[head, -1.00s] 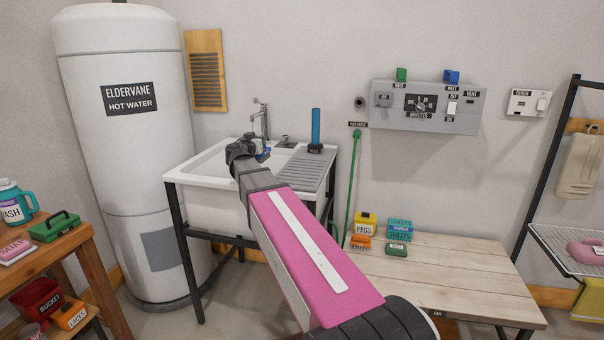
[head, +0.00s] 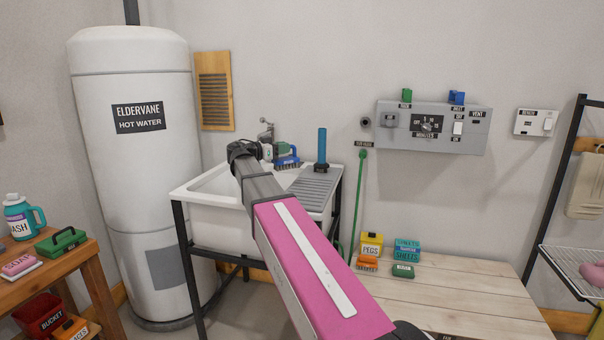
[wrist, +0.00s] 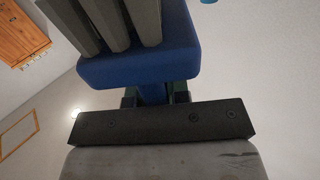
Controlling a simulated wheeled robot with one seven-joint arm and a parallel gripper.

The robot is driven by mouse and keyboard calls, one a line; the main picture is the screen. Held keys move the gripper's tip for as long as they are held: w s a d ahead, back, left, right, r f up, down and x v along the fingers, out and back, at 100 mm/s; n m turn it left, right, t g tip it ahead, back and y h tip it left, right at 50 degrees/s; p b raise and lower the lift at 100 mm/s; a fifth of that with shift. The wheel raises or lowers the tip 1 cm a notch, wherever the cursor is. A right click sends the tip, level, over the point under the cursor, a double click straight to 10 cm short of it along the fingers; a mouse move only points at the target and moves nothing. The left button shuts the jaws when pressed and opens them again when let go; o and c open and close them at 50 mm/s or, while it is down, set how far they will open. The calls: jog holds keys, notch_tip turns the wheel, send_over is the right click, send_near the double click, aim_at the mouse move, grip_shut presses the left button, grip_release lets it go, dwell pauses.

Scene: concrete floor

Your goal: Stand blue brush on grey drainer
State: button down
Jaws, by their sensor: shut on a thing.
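The blue brush (head: 287,162) shows in the head view just right of my gripper (head: 268,152), above the back of the white sink. In the wrist view the brush (wrist: 140,66) fills the upper middle, with thick grey bristles on its blue block. My gripper (wrist: 154,98) is shut on the brush's narrow part; the fingertips are mostly hidden behind the dark bar. The grey drainer (head: 313,188) is the ribbed board on the right of the sink, right of and below the brush.
The white sink (head: 205,194) lies under my forearm, with a tap (head: 266,130) at its back. The ribbed front of the drainer is bare. A green pole (head: 358,200) stands right of the sink. A wooden table (head: 450,290) holds several small boxes at right.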

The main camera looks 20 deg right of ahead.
jog(key=shift+s+d+f, duration=0.2)
jog(key=shift+d+f, duration=0.9)
jog(key=shift+f, duration=0.25)
jog(key=shift+s+d+f, duration=0.25)
jog(key=shift+d+f, duration=0.8)
jog(key=shift+f, duration=0.25)
jog(key=shift+s+d+f, duration=0.2)
jog(key=shift+d+f, duration=0.9)
jog(key=shift+f, duration=0.25)
jog(key=shift+f, duration=0.15)
jog(key=c, duration=1.1)
grip_release()
jog(key=s+a, duration=0.1)
jog(key=a, duration=0.6)
jog(key=shift+s+a, duration=0.2)
jog(key=shift+s, duration=0.05)
jog(key=shift+w, duration=0.1)
